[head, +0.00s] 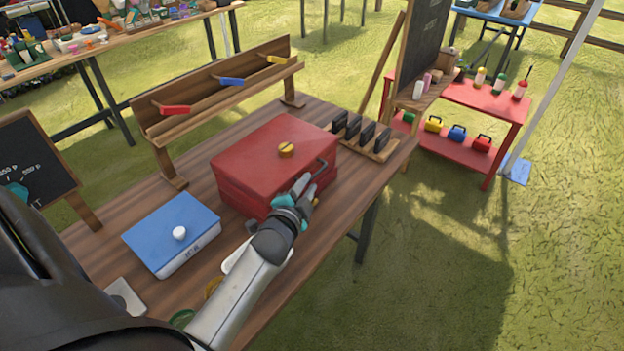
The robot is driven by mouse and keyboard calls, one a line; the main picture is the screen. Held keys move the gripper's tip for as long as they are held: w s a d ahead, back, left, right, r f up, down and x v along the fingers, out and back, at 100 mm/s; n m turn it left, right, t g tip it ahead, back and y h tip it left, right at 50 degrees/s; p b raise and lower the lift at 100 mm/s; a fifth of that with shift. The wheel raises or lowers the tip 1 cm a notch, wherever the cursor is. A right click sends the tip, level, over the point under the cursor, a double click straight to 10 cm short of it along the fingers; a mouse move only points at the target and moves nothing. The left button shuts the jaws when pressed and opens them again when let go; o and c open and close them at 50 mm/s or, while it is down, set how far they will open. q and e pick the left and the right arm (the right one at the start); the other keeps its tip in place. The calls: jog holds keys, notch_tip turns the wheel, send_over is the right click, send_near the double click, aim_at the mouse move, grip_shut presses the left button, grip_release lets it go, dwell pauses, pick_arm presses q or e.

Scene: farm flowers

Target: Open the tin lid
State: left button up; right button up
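A red box-shaped tin (262,160) with a flat red lid and a round yellow knob (286,150) stands on the wooden table. Its lid looks closed. A dark bent handle (322,168) shows at its right side. A second tin (172,235), with a blue lid, white body and white knob (179,233), sits closed at the front left. My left gripper (306,187) is at the red tin's front right side, close to the handle. I cannot tell whether it touches the handle or how far its fingers are apart. My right gripper is not in view.
A wooden rack (218,95) with red, blue and yellow pieces stands behind the tins. A wooden holder with dark upright pieces (353,130) is right of the red tin. My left arm partly hides small items at the front edge. A red shelf (465,100) stands farther right.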

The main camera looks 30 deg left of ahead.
aim_at(312, 179)
pick_arm(q)
jog(key=shift+b+x, duration=0.3)
jog(key=shift+x, duration=1.6)
grip_shut()
